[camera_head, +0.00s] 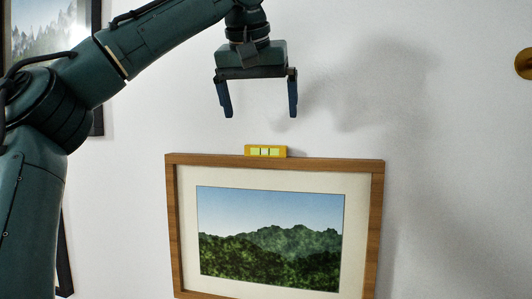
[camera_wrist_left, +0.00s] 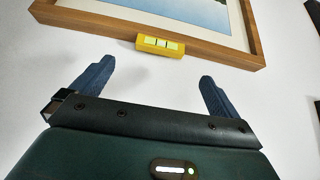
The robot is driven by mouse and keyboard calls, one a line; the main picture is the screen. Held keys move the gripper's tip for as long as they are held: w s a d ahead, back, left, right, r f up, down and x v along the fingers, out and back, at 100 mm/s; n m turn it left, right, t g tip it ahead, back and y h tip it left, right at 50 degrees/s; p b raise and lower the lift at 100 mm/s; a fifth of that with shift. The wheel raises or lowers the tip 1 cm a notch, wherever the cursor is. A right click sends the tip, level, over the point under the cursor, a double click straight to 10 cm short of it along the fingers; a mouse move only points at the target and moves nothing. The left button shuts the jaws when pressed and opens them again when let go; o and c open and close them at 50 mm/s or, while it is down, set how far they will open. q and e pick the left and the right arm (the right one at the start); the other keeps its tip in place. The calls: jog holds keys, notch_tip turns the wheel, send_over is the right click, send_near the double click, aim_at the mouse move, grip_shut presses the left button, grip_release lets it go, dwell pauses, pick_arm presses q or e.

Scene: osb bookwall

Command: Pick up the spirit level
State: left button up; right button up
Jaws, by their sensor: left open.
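The spirit level (camera_head: 266,151) is a small yellow bar with pale green vial windows. It rests on the top edge of a wooden picture frame (camera_head: 375,220), a little left of the middle. It also shows in the left wrist view (camera_wrist_left: 160,46), against the frame's edge (camera_wrist_left: 103,22). My left gripper (camera_head: 258,112) is open and empty, with its fingers pointing down above the level and apart from it. In the left wrist view the two blue fingertips (camera_wrist_left: 157,68) are spread wider than the level. My right gripper is not in view.
The framed picture shows green hills under a blue sky and hangs on a white wall (camera_head: 450,170). Another dark-framed picture (camera_head: 97,120) is partly hidden behind my left arm. A round brass-coloured thing (camera_head: 524,63) is at the right edge. The wall around the gripper is clear.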

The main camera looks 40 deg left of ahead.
aim_at(265, 145)
pick_arm(q)
jog(key=x, duration=0.8)
jog(key=shift+w+a+f, duration=0.1)
jog(key=shift+w+f, duration=0.05)
jog(key=shift+f, duration=0.1)
jog(key=shift+c, duration=0.6)
jog(key=c, duration=1)
jog(key=shift+o, duration=0.2)
jog(key=shift+r, duration=0.1)
